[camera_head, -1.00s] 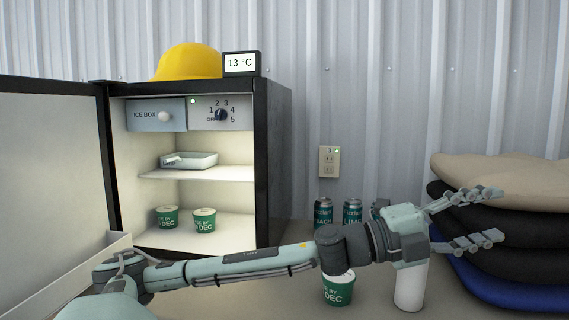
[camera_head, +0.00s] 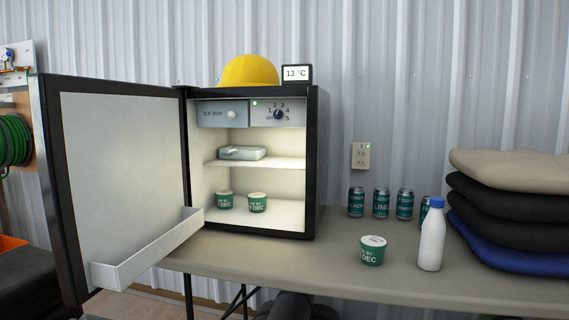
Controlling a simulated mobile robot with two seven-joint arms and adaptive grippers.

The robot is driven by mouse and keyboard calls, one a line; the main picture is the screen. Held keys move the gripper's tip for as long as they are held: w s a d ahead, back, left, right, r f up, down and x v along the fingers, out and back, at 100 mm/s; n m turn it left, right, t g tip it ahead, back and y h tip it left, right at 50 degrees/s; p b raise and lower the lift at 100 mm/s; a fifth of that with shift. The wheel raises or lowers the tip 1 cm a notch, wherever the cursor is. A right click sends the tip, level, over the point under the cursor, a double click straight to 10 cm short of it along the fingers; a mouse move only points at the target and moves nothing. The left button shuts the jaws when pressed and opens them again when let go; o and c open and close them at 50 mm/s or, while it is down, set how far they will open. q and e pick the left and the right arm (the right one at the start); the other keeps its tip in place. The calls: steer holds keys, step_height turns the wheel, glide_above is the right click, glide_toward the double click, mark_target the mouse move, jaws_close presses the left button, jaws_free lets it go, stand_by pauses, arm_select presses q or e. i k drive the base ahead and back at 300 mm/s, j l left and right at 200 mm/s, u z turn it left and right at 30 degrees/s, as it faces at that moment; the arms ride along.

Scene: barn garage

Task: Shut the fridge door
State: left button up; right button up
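The small black fridge (camera_head: 316,165) stands on the table, its lit white inside facing me. Its door (camera_head: 120,170) is wide open, swung out to the left and past the table's edge. A white shelf bin (camera_head: 150,252) is fixed low on the door's inner side. Inside are a lidded dish (camera_head: 242,153) on the shelf and two green tubs (camera_head: 258,203) on the floor, with an ice box and a dial above. Neither of my grippers shows in the head view; a dark shape below the table edge is unclear.
A yellow hard hat (camera_head: 249,71) and a temperature display (camera_head: 297,74) sit on top of the fridge. Several cans (camera_head: 381,203), a green tub (camera_head: 373,251), a white bottle (camera_head: 431,238) and stacked cushions (camera_head: 510,210) occupy the table (camera_head: 310,262) to the right. A green hose (camera_head: 14,140) hangs at left.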

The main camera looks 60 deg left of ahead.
mark_target(110, 154)
steer(key=i+j+u, duration=0.15)
steer(key=i, duration=0.4)
steer(key=i+j+u, duration=0.15)
steer(key=i, duration=0.4)
steer(key=j+u, duration=0.15)
steer(key=u, duration=2.2)
steer(key=l, duration=0.1)
